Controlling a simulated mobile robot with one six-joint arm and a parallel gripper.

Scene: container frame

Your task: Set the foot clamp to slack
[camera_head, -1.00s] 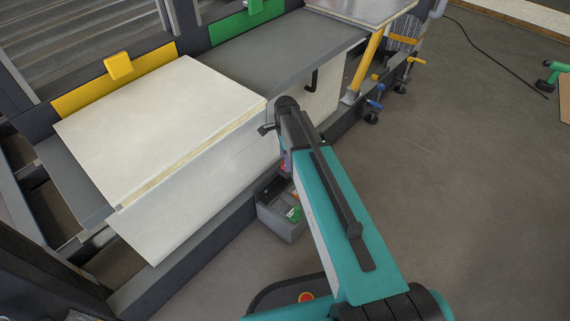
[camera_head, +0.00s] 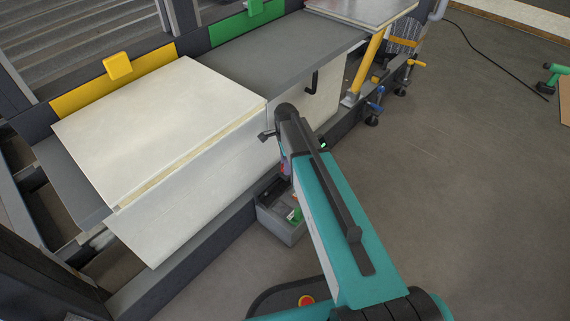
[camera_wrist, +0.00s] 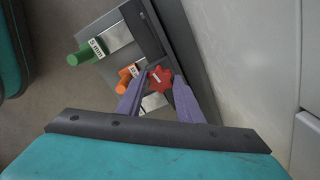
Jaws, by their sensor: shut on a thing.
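In the wrist view, the purple fingers of my gripper (camera_wrist: 159,85) stand on either side of a red star-shaped knob (camera_wrist: 160,77) and are shut on it. The knob sits beside a grey box (camera_wrist: 177,42). I cannot tell for certain that this knob belongs to the foot clamp, and no slack marking is readable. In the head view, my arm reaches down beside the white panel, and the gripper and knob are mostly hidden.
In the wrist view, a green handle (camera_wrist: 82,56) and an orange handle (camera_wrist: 126,80) with labels lie just left of the knob. A pale wall (camera_wrist: 245,75) is close on the right. Clamps with a blue handle (camera_head: 374,106) and a yellow handle (camera_head: 415,63) stand farther along the frame. Open floor lies right.

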